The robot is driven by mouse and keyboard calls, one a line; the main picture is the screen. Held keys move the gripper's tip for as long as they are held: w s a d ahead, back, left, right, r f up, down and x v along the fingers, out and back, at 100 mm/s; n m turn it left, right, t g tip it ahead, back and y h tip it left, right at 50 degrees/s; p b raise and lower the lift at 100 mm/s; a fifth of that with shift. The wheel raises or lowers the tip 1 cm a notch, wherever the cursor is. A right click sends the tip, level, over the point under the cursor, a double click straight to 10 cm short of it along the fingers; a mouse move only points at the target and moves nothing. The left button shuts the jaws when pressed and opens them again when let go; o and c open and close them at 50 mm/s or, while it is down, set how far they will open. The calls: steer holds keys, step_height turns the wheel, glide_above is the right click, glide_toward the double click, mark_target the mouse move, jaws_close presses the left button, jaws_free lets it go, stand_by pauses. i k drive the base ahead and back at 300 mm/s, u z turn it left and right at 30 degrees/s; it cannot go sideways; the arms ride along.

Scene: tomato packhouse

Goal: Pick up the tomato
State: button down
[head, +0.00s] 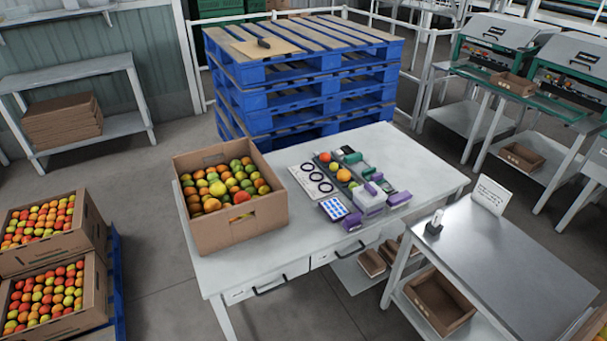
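Several loose tomatoes sit in a row among small items on the white table (285,265). An open cardboard box (240,228) on the left of the same table is full of red, orange, yellow and green tomatoes (222,188). The frame does not show which single tomato is meant. My gripper is not in view.
Black rings on a white sheet (314,182), a blue-dotted card (333,208) and purple-and-clear containers (370,197) surround the loose tomatoes. Stacked blue pallets (290,100) stand behind. A metal table (500,265) is at right; tomato crates (90,225) are at left.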

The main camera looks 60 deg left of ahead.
mark_target(242, 196)
steer(key=z, duration=0.05)
steer(key=i, duration=0.4)
steer(key=u, duration=3.15)
steer(key=i, duration=0.5)
steer(key=u, duration=0.05)
steer(key=k, duration=0.5)
steer(key=z, duration=0.85)
